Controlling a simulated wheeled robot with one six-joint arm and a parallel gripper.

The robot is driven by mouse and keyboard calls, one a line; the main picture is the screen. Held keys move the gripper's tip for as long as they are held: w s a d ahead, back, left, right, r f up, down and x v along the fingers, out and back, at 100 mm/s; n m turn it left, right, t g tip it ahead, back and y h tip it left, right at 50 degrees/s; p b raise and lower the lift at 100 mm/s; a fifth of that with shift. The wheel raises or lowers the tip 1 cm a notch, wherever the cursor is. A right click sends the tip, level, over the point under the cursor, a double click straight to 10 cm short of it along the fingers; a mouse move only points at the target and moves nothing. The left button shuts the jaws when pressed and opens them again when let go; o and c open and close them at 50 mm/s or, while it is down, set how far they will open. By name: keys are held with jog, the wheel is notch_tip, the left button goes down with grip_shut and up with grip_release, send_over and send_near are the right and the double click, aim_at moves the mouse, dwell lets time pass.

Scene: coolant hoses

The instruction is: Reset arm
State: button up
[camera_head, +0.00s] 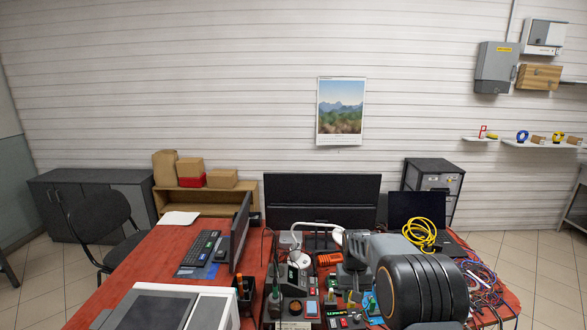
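My arm (420,288), dark grey with a thick black ribbed joint, reaches in from the lower right over the cluttered red table (143,268). Its grey far end (352,277) is bent down above the electronics in the middle of the table. The fingers of my gripper cannot be made out there, so I cannot see whether they are open or hold anything. The arm hides part of the table behind and below it.
Small devices and tools crowd the table centre. A laptop (415,208), coiled yellow cable (422,233) and tangled wires (485,280) lie right. A monitor (322,200) stands behind. A keyboard (199,248) and white paper (178,218) lie left, with some bare table around them.

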jog(key=s+r+t, duration=0.2)
jog(key=s+r, duration=0.2)
jog(key=s, duration=0.4)
jog(key=s+r+t+b, duration=0.1)
jog(key=s+r, duration=0.3)
jog(key=s, duration=0.5)
jog(key=s+r+t+b, duration=0.1)
jog(key=s+r+t, duration=0.2)
jog(key=s+r, duration=0.2)
jog(key=shift+s+a, duration=0.4)
jog(key=shift+s, duration=1.25)
